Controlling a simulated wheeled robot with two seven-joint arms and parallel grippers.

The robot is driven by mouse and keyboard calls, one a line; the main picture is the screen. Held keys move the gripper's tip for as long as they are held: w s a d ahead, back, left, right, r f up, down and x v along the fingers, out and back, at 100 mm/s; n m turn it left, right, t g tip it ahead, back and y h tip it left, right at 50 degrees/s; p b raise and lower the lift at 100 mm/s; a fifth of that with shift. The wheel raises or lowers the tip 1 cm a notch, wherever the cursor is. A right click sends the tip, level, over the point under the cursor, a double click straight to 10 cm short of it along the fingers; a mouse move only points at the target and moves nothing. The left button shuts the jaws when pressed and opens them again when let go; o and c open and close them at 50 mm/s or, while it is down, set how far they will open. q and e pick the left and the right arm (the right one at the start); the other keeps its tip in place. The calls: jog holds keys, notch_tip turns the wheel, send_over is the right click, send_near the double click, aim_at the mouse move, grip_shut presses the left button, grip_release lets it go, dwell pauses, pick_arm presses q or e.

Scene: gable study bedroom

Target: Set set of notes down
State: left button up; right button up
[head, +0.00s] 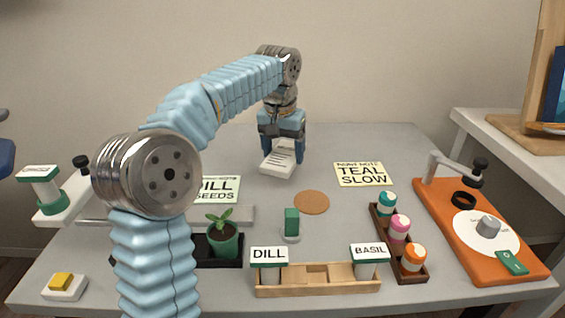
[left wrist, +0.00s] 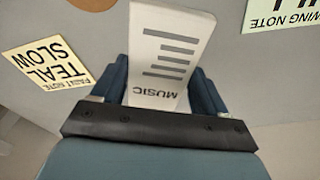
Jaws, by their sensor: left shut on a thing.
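The set of notes (head: 277,163) is a white pad with dark lines, near the back middle of the grey desk. In the left wrist view the set of notes (left wrist: 165,55) shows dark bars and the word MUSIC. My left gripper (head: 283,147) points down and is shut on the set of notes, with a blue finger on each side of it. I cannot tell whether the pad touches the desk (head: 335,145). My right gripper is not in view.
A TEAL SLOW card (head: 363,174) and a cork disc (head: 312,202) lie right of and in front of the pad. Ahead stand a potted plant (head: 223,240), a wooden rack (head: 317,284), a paint-bottle tray (head: 385,228) and an orange board (head: 470,245). The back right desk is clear.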

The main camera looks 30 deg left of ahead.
aim_at(281, 154)
pick_arm(q)
jog(key=shift+w+a+f, duration=0.2)
jog(key=shift+f, duration=0.15)
jog(key=shift+w+a+f, duration=0.15)
jog(key=shift+f, duration=1.6)
jog(key=shift+f, duration=0.1)
jog(key=o, duration=1.1)
